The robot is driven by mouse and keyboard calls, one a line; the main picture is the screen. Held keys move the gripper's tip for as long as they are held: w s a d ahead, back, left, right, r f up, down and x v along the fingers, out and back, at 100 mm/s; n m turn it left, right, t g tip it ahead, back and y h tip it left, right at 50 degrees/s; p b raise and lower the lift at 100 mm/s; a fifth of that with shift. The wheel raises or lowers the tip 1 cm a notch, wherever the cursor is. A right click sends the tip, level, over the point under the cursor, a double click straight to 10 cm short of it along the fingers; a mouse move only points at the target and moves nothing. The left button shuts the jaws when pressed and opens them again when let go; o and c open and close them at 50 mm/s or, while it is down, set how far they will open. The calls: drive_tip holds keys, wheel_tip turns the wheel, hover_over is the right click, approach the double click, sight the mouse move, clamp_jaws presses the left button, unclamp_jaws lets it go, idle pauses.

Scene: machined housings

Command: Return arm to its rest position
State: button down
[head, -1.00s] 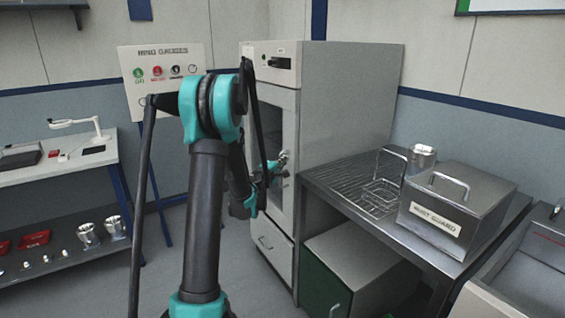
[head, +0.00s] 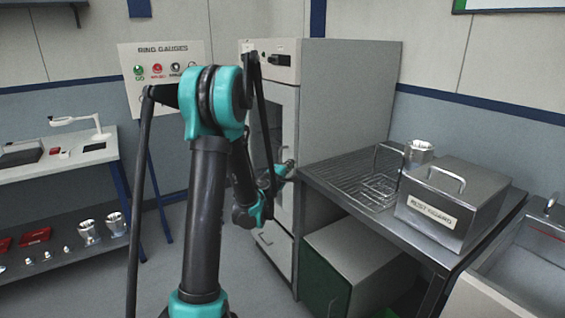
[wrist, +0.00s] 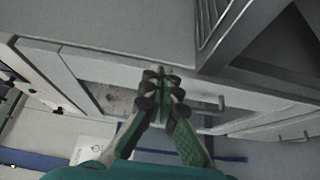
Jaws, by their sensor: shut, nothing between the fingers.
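My gripper (wrist: 162,82) shows in the wrist view with its fingers together and nothing between them. In the head view my arm stands in the middle, and its wrist end is low in front of the white cabinet (head: 345,110). The gripper itself is small and partly hidden there, close to the cabinet's front right edge. The cabinet's glazed door (head: 284,135) looks shut, though my arm hides part of it.
A steel bench (head: 400,235) right of the cabinet holds a wire basket (head: 378,190), a metal housing (head: 418,154) and a lidded metal box (head: 447,205). A sink (head: 520,265) is at the far right. A shelf unit (head: 60,175) stands left. Floor between is clear.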

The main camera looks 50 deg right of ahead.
drive_tip(key=shift+s, duration=0.85)
drive_tip(key=w+a+f+m+t+y, duration=0.1)
drive_tip(key=w+a+f+y, duration=0.3)
drive_tip(key=a, duration=0.7)
drive_tip(key=w+a+r+m+t+y, duration=0.15)
drive_tip(key=w+a, duration=0.35)
drive_tip(key=a, duration=0.6)
drive_tip(key=w+a+f+m+y, duration=0.2)
drive_tip(key=w+a, duration=0.3)
drive_tip(key=a, duration=0.7)
drive_tip(key=s+a+f+y, duration=0.3)
drive_tip(key=a, duration=0.7)
drive_tip(key=s+a+f+n+g+y, duration=0.1)
drive_tip(key=s+a+f+y, duration=0.2)
drive_tip(key=a, duration=0.8)
drive_tip(key=s+a+f+n+y, duration=0.1)
drive_tip(key=s+a+f+y, duration=0.2)
drive_tip(key=a, duration=0.8)
drive_tip(key=shift+a+f+y, duration=0.15)
drive_tip(key=shift+f+y, duration=0.15)
drive_tip(key=shift+y, duration=0.35)
drive_tip(key=shift+s+n+g, duration=0.1)
drive_tip(key=shift+n+g, duration=0.15)
